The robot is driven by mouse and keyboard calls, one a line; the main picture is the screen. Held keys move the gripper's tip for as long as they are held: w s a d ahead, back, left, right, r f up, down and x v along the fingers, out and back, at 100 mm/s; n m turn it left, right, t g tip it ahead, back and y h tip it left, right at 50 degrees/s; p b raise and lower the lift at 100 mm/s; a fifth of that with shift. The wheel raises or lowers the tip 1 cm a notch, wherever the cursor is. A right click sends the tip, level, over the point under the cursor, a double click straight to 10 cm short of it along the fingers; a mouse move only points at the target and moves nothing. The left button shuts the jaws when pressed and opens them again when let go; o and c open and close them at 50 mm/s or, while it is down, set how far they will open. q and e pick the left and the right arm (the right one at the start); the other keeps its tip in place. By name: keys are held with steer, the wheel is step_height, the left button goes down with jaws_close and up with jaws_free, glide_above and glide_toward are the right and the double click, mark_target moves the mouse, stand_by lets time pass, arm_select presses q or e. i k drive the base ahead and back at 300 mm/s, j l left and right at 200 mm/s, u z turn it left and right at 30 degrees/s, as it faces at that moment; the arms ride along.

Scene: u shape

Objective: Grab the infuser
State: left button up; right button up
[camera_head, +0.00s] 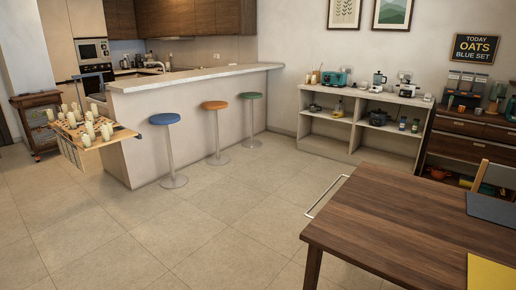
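I cannot make out an infuser for certain in the head view. Small kitchen items stand on a low white shelf unit (325,146) against the back wall, among them a teal appliance (334,78) and a jug-like vessel (379,80). They are too small to tell whether one is the infuser. More small vessels stand on a brown wooden cabinet (460,147) at the right. Neither of my grippers shows in this view.
A dark wooden table (400,225) fills the near right. A counter (190,80) with blue (165,119), orange (214,105) and green stools (250,96) stands left of centre. A board with pale cylinders (95,140) is at left. The tiled floor (200,230) between is clear.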

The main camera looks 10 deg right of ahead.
mark_target(450, 102)
steer(key=i+j+u, duration=0.25)
steer(key=i, duration=0.85)
steer(key=i+u, duration=0.3)
steer(key=i, duration=0.75)
steer(key=i+z, duration=0.7)
steer(key=i+j+z, duration=0.15)
steer(key=i+z, duration=0.2)
steer(key=i, duration=0.15)
steer(key=i+l+z, duration=0.25)
steer(key=i+z, duration=0.25)
steer(key=i, duration=0.4)
steer(key=i+j+z, duration=0.1)
steer(key=i+z, duration=0.4)
steer(key=i, duration=0.35)
steer(key=i+z, duration=0.2)
steer(key=i, duration=0.3)
steer(key=i+z, duration=0.2)
steer(key=i, duration=0.35)
steer(key=i+j+z, duration=0.25)
steer(key=i, duration=0.25)
steer(key=i+j+z, duration=0.2)
steer(key=i, duration=0.3)
